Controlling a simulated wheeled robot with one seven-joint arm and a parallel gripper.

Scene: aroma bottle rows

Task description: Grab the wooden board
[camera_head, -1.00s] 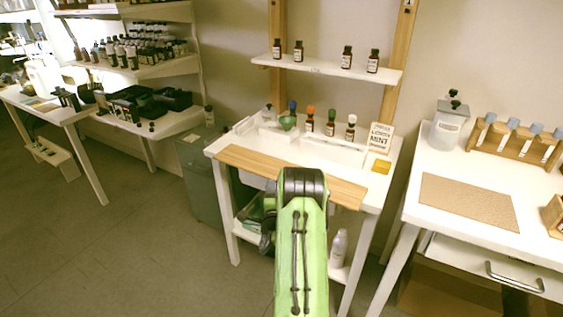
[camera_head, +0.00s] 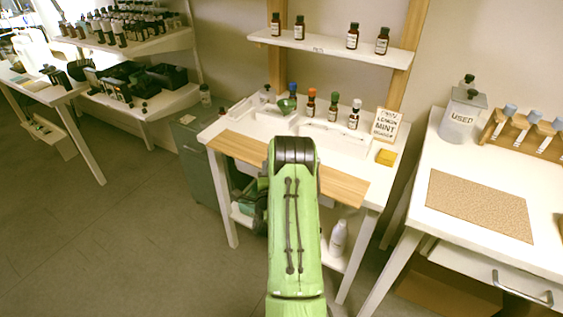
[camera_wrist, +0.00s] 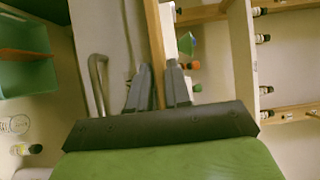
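The wooden board (camera_head: 343,187) is a long, light brown plank lying along the front edge of the white table (camera_head: 215,130). My green arm covers its middle in the head view. In the wrist view the board (camera_wrist: 154,35) shows edge-on as a narrow strip running down between the two fingers. My gripper (camera_wrist: 158,66) has its dark grey fingers apart, one on each side of the strip. A narrow gap seems to show beside the board, so contact is not clear. The fingers are hidden in the head view.
Small bottles (camera_head: 333,106), a green funnel (camera_head: 287,104), a lemon mint card (camera_head: 386,124) and a yellow block (camera_head: 385,157) stand behind the board. A shelf (camera_head: 330,47) with bottles is above. A second table (camera_head: 450,230) stands close on the right. Floor is clear at left.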

